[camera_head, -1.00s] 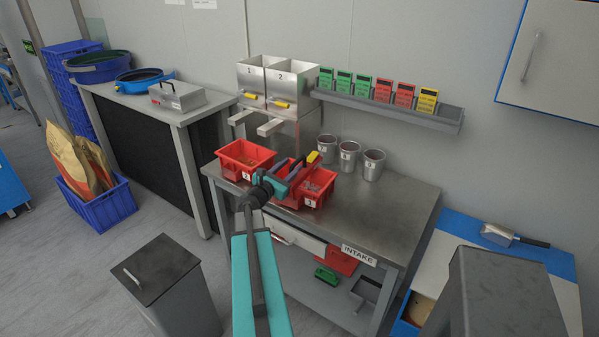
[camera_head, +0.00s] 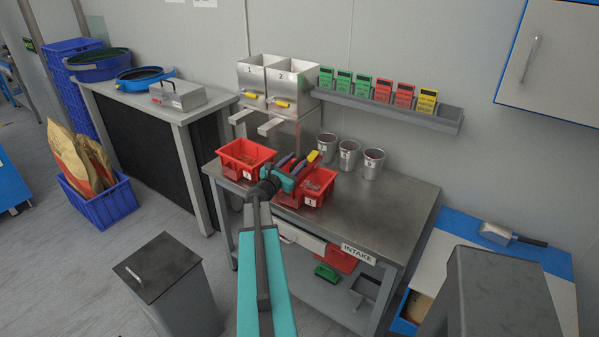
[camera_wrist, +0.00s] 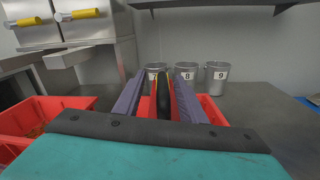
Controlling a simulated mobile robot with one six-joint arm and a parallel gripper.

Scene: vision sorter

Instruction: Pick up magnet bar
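What I take to be the magnet bar is a narrow dark piece (camera_wrist: 163,98) with a yellow edge, between my fingers in the wrist view. In the head view a yellow end (camera_head: 313,156) shows just past my fingertips, by the right red bin (camera_head: 318,199). The rest of it is hidden by the gripper. My gripper (camera_head: 294,162) is over the table by the two red bins, pointing toward the back wall. Its two purple fingers (camera_wrist: 158,92) stand apart on either side of the dark piece, with red showing between. I see no clear contact.
The left red bin (camera_head: 232,171) stands beside the gripper. Three numbered metal cups (camera_head: 348,158) stand behind. Steel hoppers (camera_head: 292,82) numbered 1 and 2 with yellow handles rise at the back left. A card shelf (camera_head: 390,109) hangs above. The table's right part (camera_head: 400,205) is clear.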

